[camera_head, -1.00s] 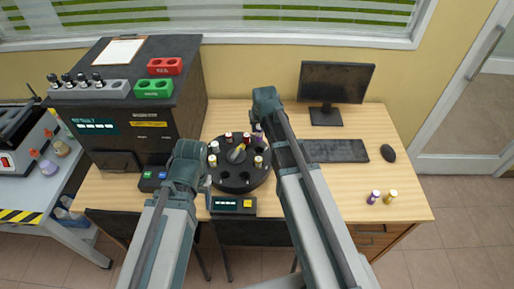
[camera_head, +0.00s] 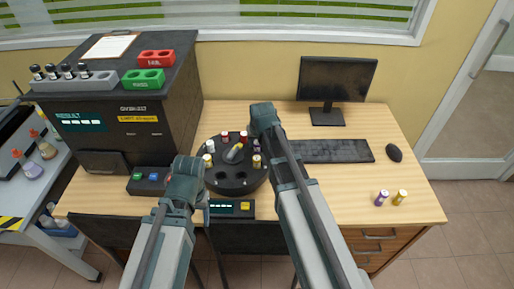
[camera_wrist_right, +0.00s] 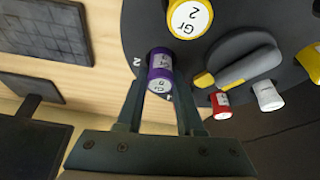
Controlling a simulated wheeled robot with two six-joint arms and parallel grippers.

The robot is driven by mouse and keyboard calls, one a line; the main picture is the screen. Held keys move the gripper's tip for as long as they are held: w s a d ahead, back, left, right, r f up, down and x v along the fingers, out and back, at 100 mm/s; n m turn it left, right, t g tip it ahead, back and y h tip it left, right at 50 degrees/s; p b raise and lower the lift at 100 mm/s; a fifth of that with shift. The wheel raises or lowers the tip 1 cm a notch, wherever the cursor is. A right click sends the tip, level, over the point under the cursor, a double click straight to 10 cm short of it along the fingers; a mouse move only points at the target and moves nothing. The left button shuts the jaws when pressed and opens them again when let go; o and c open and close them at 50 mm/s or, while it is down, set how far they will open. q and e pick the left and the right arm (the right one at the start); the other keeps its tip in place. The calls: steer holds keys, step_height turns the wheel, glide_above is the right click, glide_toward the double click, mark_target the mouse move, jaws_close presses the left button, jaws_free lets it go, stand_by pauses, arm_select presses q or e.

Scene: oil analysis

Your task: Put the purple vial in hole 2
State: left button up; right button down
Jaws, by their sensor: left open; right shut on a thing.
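The purple vial (camera_wrist_right: 159,70) is between the fingers of my right gripper (camera_wrist_right: 158,100), which is shut on it. In the head view the vial (camera_head: 257,145) shows under the right gripper (camera_head: 262,122), at the right rim of the black round carousel (camera_head: 232,187). In the right wrist view the printed number 2 (camera_wrist_right: 137,62) is on the carousel beside the vial. I cannot tell whether the vial's base is inside the hole or just above it. My left gripper (camera_head: 204,195) is open, at the carousel's front left; its fingers are mostly hidden.
The carousel bears several other vials, including a yellow one (camera_wrist_right: 189,15), a red one (camera_wrist_right: 221,104) and a white one (camera_wrist_right: 268,96). A keyboard (camera_head: 331,151) lies right of the carousel.

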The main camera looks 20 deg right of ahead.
steer(key=shift+f, duration=0.15)
steer(key=c, duration=0.5)
jaws_free()
steer(key=shift+c, duration=0.2)
steer(key=p+v, duration=1.2)
steer(key=s+a+n+g, duration=0.2)
steer(key=s+a, duration=0.4)
steer(key=s, duration=0.4)
steer(key=s+a+f+n+g+h, duration=0.1)
steer(key=s+a+n+g, duration=0.1)
steer(key=s+a, duration=0.5)
steer(key=s+g, duration=0.1)
steer(key=s, duration=0.1)
steer(key=shift+s+n+b, duration=0.3)
steer(key=shift+s+n, duration=0.05)
steer(key=shift+n, duration=0.05)
steer(key=shift+f, duration=0.1)
